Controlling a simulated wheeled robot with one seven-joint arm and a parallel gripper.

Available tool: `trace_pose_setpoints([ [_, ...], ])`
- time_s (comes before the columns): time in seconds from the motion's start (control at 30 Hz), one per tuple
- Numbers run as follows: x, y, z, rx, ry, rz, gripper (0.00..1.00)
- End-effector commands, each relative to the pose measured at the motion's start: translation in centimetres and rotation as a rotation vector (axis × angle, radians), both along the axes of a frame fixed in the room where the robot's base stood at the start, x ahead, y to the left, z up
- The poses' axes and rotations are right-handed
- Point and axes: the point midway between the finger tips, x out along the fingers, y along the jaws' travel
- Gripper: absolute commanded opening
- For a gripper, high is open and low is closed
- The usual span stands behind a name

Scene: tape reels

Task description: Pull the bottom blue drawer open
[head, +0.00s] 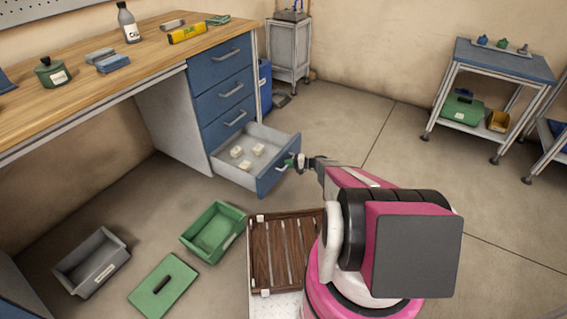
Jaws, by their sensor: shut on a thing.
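The bottom blue drawer (279,166) of the workbench is pulled out, and its grey inside shows. Several small pale reels or blocks lie in it. My gripper (293,162) is at the drawer's front, shut on the handle, which is mostly hidden by the fingers. My pink and black arm reaches to it from the lower right. The blue drawers above, such as the one with its handle (231,90) in view, are shut.
On the floor lie a grey bin (92,262), a green bin (213,232) and a green lid (163,287). A wooden slatted deck (284,253) is beside my arm. A blue-topped cart (497,62) stands at the right. The floor right of the drawer is clear.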

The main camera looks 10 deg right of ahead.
Motion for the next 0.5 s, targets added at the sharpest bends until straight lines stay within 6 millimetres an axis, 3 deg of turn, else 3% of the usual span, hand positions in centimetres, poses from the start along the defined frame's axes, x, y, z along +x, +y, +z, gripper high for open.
trace_pose_setpoints([
  [0.43, -0.23, -0.34, -0.05, -0.001, -0.001, 0.001, 0.00],
  [0.5, -0.22, -0.34, -0.05, -0.001, -0.001, 0.001, 0.31],
])
